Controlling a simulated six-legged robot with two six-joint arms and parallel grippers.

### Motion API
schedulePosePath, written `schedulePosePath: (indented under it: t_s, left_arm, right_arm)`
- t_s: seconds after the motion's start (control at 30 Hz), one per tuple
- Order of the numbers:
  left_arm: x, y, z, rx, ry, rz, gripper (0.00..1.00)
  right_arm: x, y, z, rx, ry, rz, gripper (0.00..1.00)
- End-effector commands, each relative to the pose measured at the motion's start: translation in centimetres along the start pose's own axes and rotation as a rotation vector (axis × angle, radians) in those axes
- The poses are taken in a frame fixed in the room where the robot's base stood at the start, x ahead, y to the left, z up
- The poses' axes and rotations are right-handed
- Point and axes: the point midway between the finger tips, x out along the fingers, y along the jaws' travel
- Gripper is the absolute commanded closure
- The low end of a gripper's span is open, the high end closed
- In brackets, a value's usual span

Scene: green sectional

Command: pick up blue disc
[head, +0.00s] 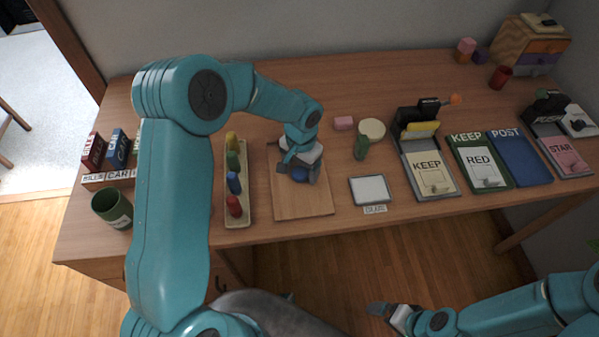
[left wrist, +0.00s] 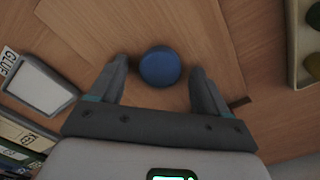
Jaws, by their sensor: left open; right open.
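The blue disc (head: 299,175) is on the wooden board (head: 302,207) in the head view, partly hidden by my left gripper (head: 298,179). In the left wrist view the disc (left wrist: 160,67) looks round and plain blue. It lies between the two spread fingertips of my left gripper (left wrist: 158,76), with a visible gap on each side. The left gripper is open and points down over the board. My right gripper (head: 383,311) is open and empty, low at the right, in front of the desk and away from the disc.
A tray (head: 238,218) of coloured pegs stands left of the board. A grey-rimmed white pad (head: 370,190) lies to its right, with a green cylinder (head: 361,147) behind. A green cup (head: 111,208) stands far left. Labelled stamp stations and folders (head: 522,160) fill the right side.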

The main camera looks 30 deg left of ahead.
Motion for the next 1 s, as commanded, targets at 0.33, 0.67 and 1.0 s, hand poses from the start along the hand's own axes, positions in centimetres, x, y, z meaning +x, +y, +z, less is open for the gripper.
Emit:
schedulePosePath:
  t_s: [0.33,0.67,1.0]
  left_arm:
    - [-0.1,0.0,0.0,0.000,0.000,0.000,0.82]
    - [-0.6,0.0,0.0,-0.001,0.001,0.000,0.82]
    - [-7.5,0.0,-0.1,-0.001,0.008,-0.001,0.82]
  right_arm:
    - [0.0,0.0,0.0,0.000,0.000,0.000,0.00]
    - [0.0,0.0,0.0,0.000,0.000,0.000,0.00]
    - [-0.1,0.0,0.0,0.000,0.000,0.000,0.00]
